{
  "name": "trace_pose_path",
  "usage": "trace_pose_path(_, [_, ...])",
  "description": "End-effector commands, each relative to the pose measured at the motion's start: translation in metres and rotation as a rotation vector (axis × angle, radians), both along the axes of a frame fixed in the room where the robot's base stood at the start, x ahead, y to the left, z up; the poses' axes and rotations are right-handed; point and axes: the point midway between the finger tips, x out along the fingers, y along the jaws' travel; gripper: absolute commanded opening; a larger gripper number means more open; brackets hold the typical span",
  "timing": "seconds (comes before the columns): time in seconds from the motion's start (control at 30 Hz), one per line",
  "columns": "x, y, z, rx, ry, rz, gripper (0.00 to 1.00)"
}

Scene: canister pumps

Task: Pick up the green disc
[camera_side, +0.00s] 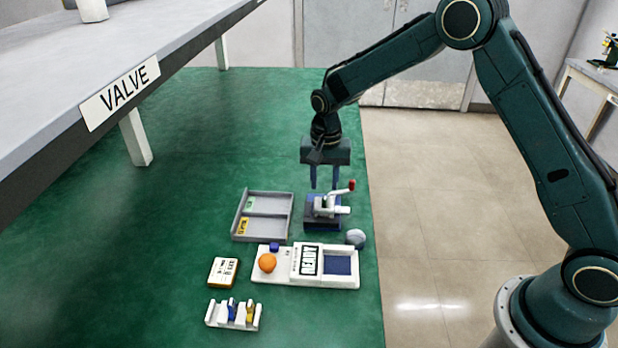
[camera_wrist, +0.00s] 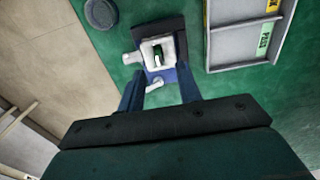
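A small green piece (camera_wrist: 156,51), likely the green disc, stands edge-on in the square opening of a white fixture (camera_wrist: 148,54) in the wrist view. The fixture sits on a dark blue base, and it also shows in the side view (camera_side: 328,208) with a red-tipped lever. I cannot make out the green piece in the side view. My gripper (camera_side: 325,184) points down above the fixture. In the wrist view its two fingers (camera_wrist: 160,82) are apart with nothing held between them.
A grey tray (camera_side: 241,221) with green and yellow labels stands left of the fixture. A grey round knob (camera_side: 355,238) is close by. In front are a white panel (camera_side: 282,276) with an orange ball (camera_side: 267,263), a small box (camera_side: 223,271) and a white rack (camera_side: 216,315).

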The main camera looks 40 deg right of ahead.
Motion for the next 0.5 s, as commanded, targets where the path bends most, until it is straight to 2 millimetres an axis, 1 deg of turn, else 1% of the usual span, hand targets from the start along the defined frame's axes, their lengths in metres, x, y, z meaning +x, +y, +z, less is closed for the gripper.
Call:
trace_pose_path(0.1, [-0.001, -0.001, -0.015, -0.001, 0.004, 0.000, 0.35])
trace_pose_path(0.3, [-0.001, -0.002, -0.036, -0.001, 0.004, 0.000, 0.35])
trace_pose_path(0.5, [0.000, -0.002, -0.041, -0.001, 0.001, 0.000, 0.35])
